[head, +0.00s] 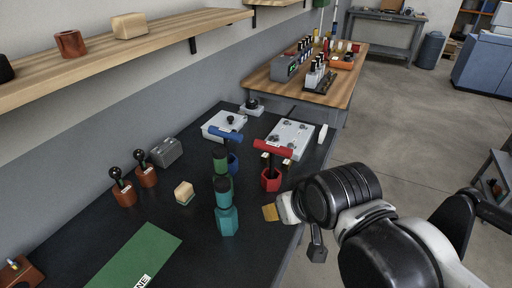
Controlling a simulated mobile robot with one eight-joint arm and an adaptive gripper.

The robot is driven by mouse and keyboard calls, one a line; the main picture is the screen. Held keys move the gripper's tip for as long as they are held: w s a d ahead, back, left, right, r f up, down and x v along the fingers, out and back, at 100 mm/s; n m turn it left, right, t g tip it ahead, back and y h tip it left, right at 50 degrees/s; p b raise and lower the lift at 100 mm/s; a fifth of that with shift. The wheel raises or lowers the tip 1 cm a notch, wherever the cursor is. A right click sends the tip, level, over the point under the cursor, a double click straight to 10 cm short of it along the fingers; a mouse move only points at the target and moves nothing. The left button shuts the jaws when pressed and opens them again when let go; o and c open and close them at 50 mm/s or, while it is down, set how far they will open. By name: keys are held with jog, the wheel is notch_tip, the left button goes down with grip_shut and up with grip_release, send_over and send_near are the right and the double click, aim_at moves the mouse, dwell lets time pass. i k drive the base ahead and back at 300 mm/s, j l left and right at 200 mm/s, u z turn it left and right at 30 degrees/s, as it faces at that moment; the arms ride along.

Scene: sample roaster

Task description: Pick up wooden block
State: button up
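A small light wooden block (184,193) sits on the dark bench top, left of the teal and green tools. A larger pale wooden block (130,25) sits on the upper wall shelf. My gripper (272,212) is over the bench's right edge, right of the teal tool and well apart from both blocks. A tan, wood-coloured piece shows at its tip; I cannot tell whether it is a held block or part of the fingers. The arm hides most of the fingers.
Between the bench block and my gripper stand the teal tool (227,208) and green tool (221,162); a red-handled tool (271,178) is behind. A green mat (135,257) lies in front.

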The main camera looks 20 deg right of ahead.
aim_at(185, 193)
jog(key=l+u, duration=1.3)
